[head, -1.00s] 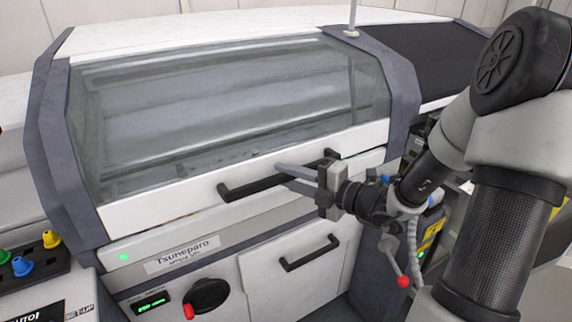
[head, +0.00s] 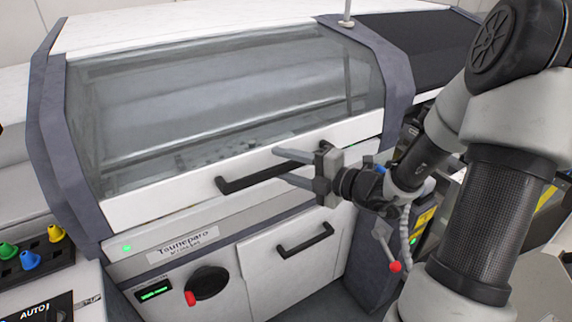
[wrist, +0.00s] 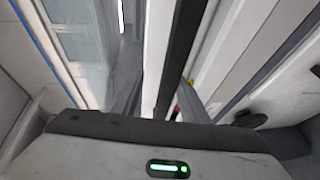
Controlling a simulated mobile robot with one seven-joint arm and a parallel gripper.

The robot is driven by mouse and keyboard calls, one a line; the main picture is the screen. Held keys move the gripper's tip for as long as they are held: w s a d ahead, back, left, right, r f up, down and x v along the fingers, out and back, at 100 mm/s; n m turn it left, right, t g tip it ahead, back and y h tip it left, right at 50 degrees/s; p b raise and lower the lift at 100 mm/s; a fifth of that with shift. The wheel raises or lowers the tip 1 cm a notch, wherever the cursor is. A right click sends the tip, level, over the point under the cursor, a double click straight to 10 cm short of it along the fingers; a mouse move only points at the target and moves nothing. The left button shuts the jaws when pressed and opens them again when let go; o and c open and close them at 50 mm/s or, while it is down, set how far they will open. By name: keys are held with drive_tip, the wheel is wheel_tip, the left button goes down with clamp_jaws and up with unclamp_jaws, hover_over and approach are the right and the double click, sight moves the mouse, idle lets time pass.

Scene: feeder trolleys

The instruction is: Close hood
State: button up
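The hood (head: 225,95) of the machine is a large clear window with a white lower frame. It is lowered, with its lower edge close to the white front panel (head: 215,238); I cannot tell whether it is fully seated. A black bar handle (head: 245,181) runs along the hood's frame. My gripper (head: 280,166) is at the right part of this handle, with its two fingers spread apart, one above and one below the bar. In the wrist view the handle (wrist: 178,60) passes between the spread fingers, with space beside it.
Below are a second black handle (head: 305,241) on a white door, a black rotary switch (head: 208,283) with a red tip, and a green status light (head: 127,247). A red-knobbed lever (head: 394,266) stands right, below my arm. Coloured knobs (head: 30,259) sit on a box at left.

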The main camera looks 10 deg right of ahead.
drive_tip(key=shift+d+r, duration=0.1)
drive_tip(key=p+v, duration=0.2)
drive_tip(key=v, duration=1.5)
drive_tip(key=shift+s, duration=0.2)
